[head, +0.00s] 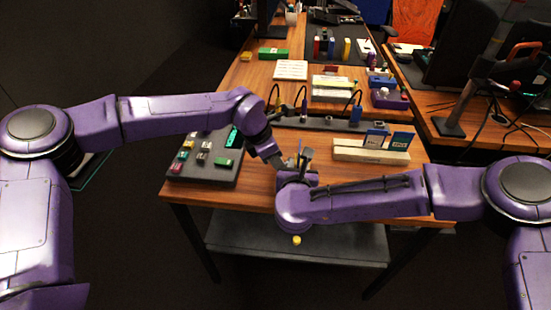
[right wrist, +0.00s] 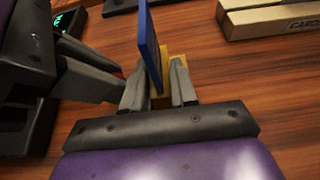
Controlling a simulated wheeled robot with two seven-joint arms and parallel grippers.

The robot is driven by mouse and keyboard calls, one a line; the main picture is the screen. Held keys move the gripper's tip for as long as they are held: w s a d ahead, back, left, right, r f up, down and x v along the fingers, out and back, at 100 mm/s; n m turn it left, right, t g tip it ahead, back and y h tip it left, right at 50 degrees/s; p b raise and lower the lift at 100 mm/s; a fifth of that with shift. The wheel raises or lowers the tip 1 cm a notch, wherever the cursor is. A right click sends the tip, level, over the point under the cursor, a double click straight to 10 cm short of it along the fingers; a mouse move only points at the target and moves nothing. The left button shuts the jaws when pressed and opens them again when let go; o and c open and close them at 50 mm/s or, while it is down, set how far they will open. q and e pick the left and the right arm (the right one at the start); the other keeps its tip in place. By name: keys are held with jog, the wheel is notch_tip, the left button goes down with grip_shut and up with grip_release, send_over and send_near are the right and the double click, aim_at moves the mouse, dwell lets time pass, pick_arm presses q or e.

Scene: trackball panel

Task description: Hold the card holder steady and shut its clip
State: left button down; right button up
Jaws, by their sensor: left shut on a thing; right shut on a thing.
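The card holder shows in the right wrist view as a thin blue panel (right wrist: 150,50), upright and nearly edge-on, with a yellow part (right wrist: 178,62) beside its lower end. My right gripper (right wrist: 160,92) is shut on the holder's lower part, with the yellow part between its fingers. My left gripper (right wrist: 122,82) reaches in from the left, its fingertips at the holder's left side, partly hidden by my right finger. In the head view my left gripper (head: 277,160) and right gripper (head: 299,166) meet near the table's front edge. I cannot tell how far the clip is closed.
A cream tray marked as for cards (head: 372,155), with blue cards standing in it, lies to the right. A dark board with small blocks (head: 205,178) lies to the left. Behind is a dark strip with cables (head: 325,123). The wooden table's front edge (head: 250,203) is close.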

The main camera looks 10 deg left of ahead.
pick_arm(q)
jog(key=c, duration=1)
grip_release()
jog(key=shift+r, duration=0.1)
jog(key=v, duration=0.8)
jog(key=shift+a, duration=0.1)
